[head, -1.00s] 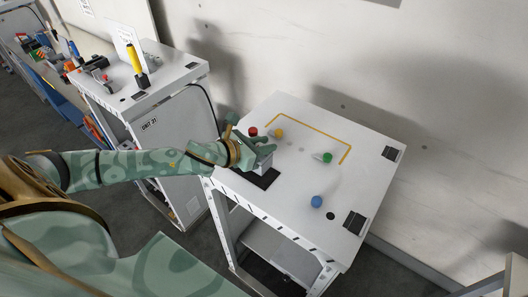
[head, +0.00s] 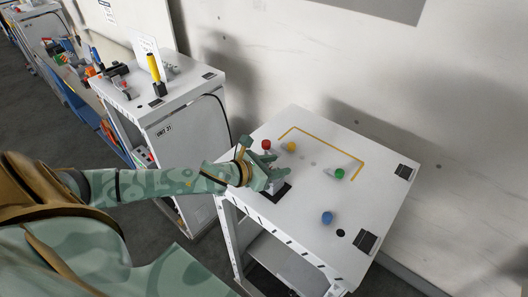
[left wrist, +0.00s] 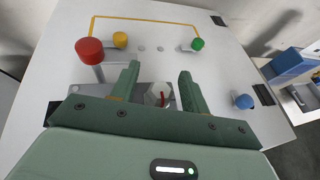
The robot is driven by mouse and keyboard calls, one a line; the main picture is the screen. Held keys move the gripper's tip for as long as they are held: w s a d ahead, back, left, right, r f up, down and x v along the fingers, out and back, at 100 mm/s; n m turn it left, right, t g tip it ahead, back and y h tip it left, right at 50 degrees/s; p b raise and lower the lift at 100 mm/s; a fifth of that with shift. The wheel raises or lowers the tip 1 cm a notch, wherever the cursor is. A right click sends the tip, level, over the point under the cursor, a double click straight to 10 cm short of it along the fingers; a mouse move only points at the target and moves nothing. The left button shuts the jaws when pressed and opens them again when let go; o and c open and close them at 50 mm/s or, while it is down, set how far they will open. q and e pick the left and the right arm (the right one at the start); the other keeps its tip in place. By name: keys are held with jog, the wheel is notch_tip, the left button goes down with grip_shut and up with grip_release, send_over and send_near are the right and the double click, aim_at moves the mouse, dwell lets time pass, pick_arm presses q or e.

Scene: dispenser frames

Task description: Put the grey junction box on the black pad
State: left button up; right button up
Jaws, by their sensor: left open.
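My left gripper (head: 264,173) is low over the near left part of the white table. In the left wrist view its two fingers (left wrist: 158,80) are apart, with the grey junction box (left wrist: 145,91) between them. The box carries a pale knob with a red mark; its lower part is hidden by the gripper. In the head view only a sliver of the box (head: 276,186) shows below the fingers. The black pad (head: 283,192) shows beside and under it, partly covered; I cannot tell whether the box rests fully on it. My right gripper is not in view.
The white table (head: 310,215) bears red (head: 266,144), yellow (head: 291,147), green (head: 339,173) and blue (head: 327,217) knobs. The red one stands tall close beside my left gripper. A yellow line marks the back. Another cabinet (head: 185,95) stands to the left.

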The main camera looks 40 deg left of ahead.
pick_arm(q)
jog(key=b+v, duration=0.1)
jog(key=v, duration=1)
jog(key=shift+s, duration=0.3)
jog(key=shift+a+r, duration=0.1)
jog(key=shift+r, duration=0.05)
dwell(0.6)
